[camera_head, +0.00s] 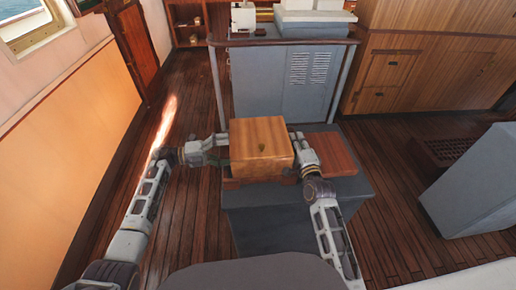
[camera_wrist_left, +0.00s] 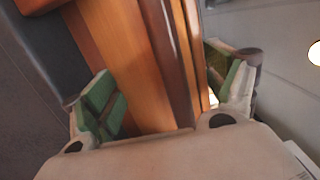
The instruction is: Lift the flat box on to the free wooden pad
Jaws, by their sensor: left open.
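The wooden box (camera_head: 262,145), with a small knob on its near face, stands on the left part of a dark grey stand. Part of a reddish wooden base (camera_head: 231,183) shows under it. The free wooden pad (camera_head: 332,155) lies bare to its right. My left gripper (camera_head: 221,150) is open at the box's left side. In the left wrist view its green-padded fingers (camera_wrist_left: 165,92) stand apart with the box's wood (camera_wrist_left: 130,50) between and beyond them. My right gripper (camera_head: 299,150) is at the box's right side; its fingers are partly hidden, and contact is unclear.
The dark grey stand (camera_head: 285,215) has bare top in front of the box. A grey cabinet (camera_head: 285,80) with rails stands close behind. A slanted grey block (camera_head: 475,185) is at the right. Plank floor (camera_head: 190,215) is clear to the left.

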